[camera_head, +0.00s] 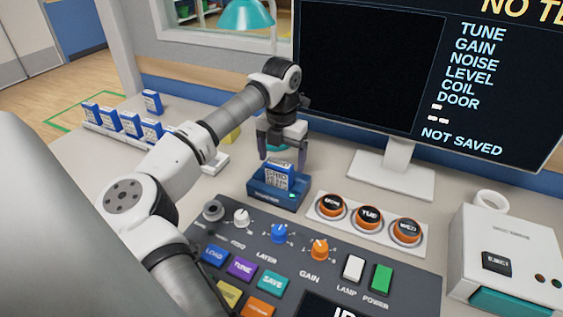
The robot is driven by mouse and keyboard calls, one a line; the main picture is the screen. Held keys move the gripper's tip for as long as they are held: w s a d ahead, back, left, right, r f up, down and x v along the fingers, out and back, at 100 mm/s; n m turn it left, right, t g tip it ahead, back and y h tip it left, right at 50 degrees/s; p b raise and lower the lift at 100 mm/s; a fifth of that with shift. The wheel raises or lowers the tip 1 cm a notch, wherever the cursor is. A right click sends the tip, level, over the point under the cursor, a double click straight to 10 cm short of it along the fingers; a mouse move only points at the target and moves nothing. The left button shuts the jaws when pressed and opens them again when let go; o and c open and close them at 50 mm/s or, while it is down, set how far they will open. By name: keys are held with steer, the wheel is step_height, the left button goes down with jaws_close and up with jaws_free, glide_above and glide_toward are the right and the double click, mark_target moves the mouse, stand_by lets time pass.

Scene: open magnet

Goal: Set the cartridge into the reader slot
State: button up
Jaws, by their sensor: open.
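A blue cartridge (279,174) with a white printed label stands upright in the blue reader (277,194). Its lower part is hidden inside the reader, and a small green light shows on the reader's front. My gripper (283,153) is open, just above and around the cartridge's top, fingers pointing down. I cannot tell whether the fingers touch it. Several similar blue cartridges (131,124) stand in a white rack at the left, and another cartridge (152,102) stands behind them.
A control panel (335,268) with knobs and coloured buttons lies in front of the reader. Three round orange-rimmed buttons (369,217) sit right of it. A monitor (397,165) stands behind, and a white box (507,253) is at the right. A teal lamp (247,14) is at the back.

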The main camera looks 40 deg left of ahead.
step_height(320, 180, up, 10)
stand_by(0.3)
